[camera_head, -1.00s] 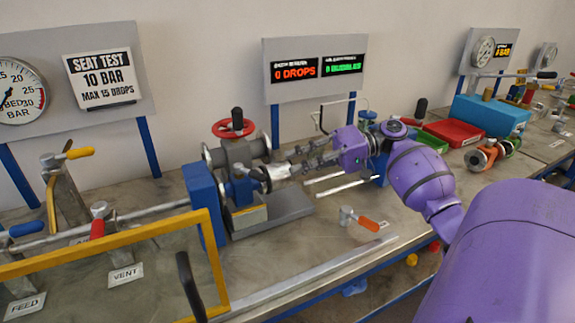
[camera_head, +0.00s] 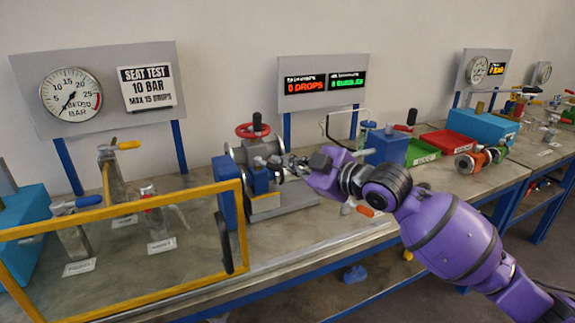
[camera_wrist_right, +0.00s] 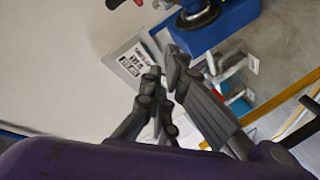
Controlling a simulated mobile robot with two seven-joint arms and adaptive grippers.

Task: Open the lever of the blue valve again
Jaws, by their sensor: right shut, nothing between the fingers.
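The blue valve (camera_head: 261,181) sits in the test fixture, between a tall blue block (camera_head: 226,192) on the left and my right gripper on the right. Its lever cannot be made out clearly in the head view. My right gripper (camera_head: 292,164) is just right of the valve, pointing left, and overlaps the fixture in the picture. I cannot tell whether it touches anything. In the wrist view its dark fingers (camera_wrist_right: 164,76) are together with nothing held, and a blue block (camera_wrist_right: 216,30) lies beyond them. My left gripper is not in view.
A yellow-framed guard (camera_head: 240,235) with a black handle stands at the front left. A red handwheel (camera_head: 253,131) is behind the valve. An orange-handled lever (camera_head: 365,210) is below my right wrist. Green and red trays (camera_head: 422,153) stand at the right.

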